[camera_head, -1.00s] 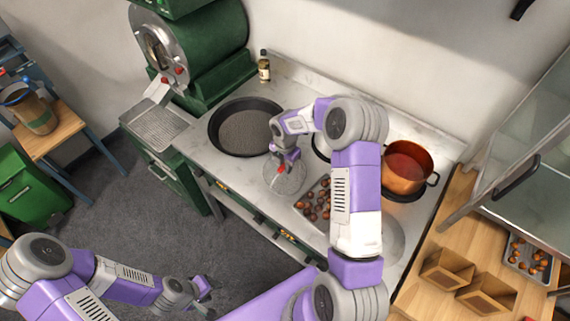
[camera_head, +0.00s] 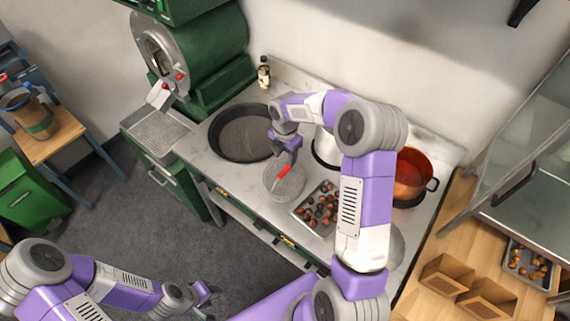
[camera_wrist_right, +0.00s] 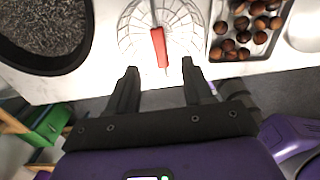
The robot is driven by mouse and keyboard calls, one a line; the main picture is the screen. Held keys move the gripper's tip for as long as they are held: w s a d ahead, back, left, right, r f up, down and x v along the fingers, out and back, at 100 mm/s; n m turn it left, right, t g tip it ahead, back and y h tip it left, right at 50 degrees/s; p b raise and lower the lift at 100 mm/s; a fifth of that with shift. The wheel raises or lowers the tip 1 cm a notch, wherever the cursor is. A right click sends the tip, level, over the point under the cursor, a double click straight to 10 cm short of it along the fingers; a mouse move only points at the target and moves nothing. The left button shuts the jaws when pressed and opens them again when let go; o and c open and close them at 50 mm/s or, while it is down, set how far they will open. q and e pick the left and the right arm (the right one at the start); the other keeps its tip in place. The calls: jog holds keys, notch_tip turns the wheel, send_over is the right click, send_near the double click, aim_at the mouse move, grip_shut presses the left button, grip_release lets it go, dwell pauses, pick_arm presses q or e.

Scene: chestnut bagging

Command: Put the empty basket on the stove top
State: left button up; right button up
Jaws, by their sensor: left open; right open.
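The wire basket (camera_head: 285,187) with a red handle (camera_head: 283,174) stands on the pale stove top (camera_head: 205,160), near its front edge, between the black pan and the chestnut tray. It looks empty. In the right wrist view the round wire basket (camera_wrist_right: 180,25) lies ahead of my fingers, and its red handle (camera_wrist_right: 158,45) points toward the gap between them. My right gripper (camera_head: 290,158) is just above the basket; in the wrist view it is open (camera_wrist_right: 159,68) with nothing held. My left gripper (camera_head: 203,295) is open and empty, low over the floor, away from the stove.
A black pan of dark grains (camera_head: 243,137) is left of the basket. A metal tray of chestnuts (camera_head: 319,208) is close on its right. A copper pot (camera_head: 411,175) stands further right, partly behind my right arm. Paper bags (camera_head: 447,272) are on the wooden counter.

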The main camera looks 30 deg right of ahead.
jog(key=s+a+f+m+y, duration=0.2)
jog(key=s+a+f+m, duration=0.2)
jog(key=a+f+m, duration=0.3)
jog(key=s+a+f+m+y, duration=0.2)
jog(key=s+a+f+m, duration=0.3)
jog(key=a+f, duration=0.25)
jog(key=s+a+f+m, duration=0.2)
jog(key=s+m, duration=0.4)
jog(key=s+a+f+m, duration=0.3)
jog(key=s+m, duration=0.4)
jog(key=shift+s+a+t, duration=0.25)
jog(key=shift+a+t, duration=0.05)
jog(key=shift+a, duration=0.05)
jog(key=shift+f, duration=0.1)
notch_tip(320, 180, down, 9)
jog(key=b, duration=0.9)
jog(key=shift+f, duration=0.15)
